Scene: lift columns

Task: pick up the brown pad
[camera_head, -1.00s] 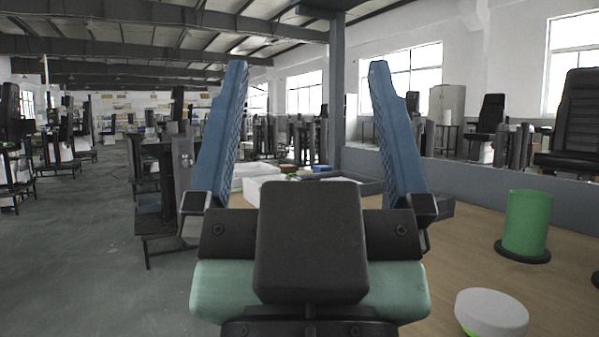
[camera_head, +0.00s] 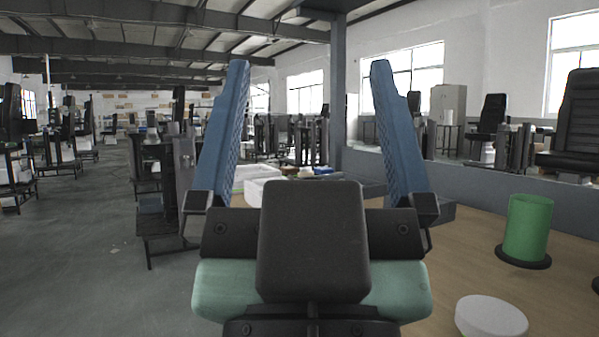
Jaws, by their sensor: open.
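My gripper (camera_head: 309,68) fills the middle of the view, with its two blue fingers wide apart and nothing between them. A small brown item (camera_head: 290,171) lies far behind the gripper, among other small things near the white boxes. It may be the brown pad, but it is too small and partly crowded to be sure. It shows between the fingers, well beyond them and apart from them. My gripper body hides part of the table in front of it.
A white open box (camera_head: 255,188) stands left of the brown item, and a blue item (camera_head: 323,170) lies right of it. On the wooden table (camera_head: 470,235) at right stand a green cylinder (camera_head: 527,228) on a dark base and a white round thing (camera_head: 491,316).

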